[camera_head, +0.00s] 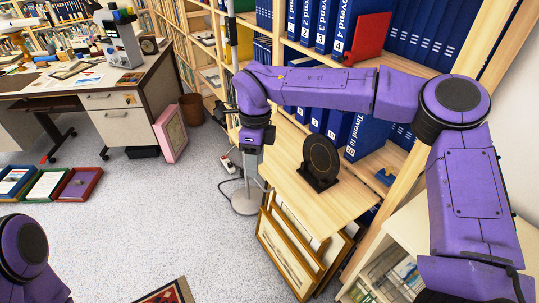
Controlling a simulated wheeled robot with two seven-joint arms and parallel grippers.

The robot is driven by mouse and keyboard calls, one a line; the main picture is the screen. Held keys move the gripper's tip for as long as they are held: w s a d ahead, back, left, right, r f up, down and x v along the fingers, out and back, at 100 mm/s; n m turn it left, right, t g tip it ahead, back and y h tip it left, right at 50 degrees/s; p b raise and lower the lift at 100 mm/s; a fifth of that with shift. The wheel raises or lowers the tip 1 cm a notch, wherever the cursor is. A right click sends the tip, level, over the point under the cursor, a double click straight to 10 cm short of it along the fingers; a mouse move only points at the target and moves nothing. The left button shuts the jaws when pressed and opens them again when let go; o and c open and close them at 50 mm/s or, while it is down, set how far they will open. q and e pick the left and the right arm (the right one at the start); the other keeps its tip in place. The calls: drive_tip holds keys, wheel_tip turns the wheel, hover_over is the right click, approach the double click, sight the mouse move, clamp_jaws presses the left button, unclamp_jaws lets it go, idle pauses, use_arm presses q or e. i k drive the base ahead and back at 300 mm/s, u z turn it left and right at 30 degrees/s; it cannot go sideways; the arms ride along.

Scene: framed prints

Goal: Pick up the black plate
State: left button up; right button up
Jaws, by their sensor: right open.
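The black plate (321,156) is a dark round disc with a thin ring on its face. It stands upright in a small black stand on a light wooden shelf top (330,205). My right arm reaches in from the right, passing above and behind the plate. Its gripper (250,176) points down to the left of the plate, apart from it, near the shelf top's left corner. The gripper is open and holds nothing that I can see; its fingertips are small and hard to make out. Only purple links of my left arm show at the lower left; its gripper is out of view.
Blue binders (345,135) stand in the bookcase behind the plate. Framed prints (285,262) lean against the shelf's front. A round grey metal base (246,204) stands on the floor below my right gripper. A cluttered desk (105,88) is at the left. Open carpet lies between.

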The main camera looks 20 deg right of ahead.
sight(321, 157)
drive_tip(key=u, duration=0.25)
drive_tip(key=i, duration=1.15)
drive_tip(key=z, duration=1.8)
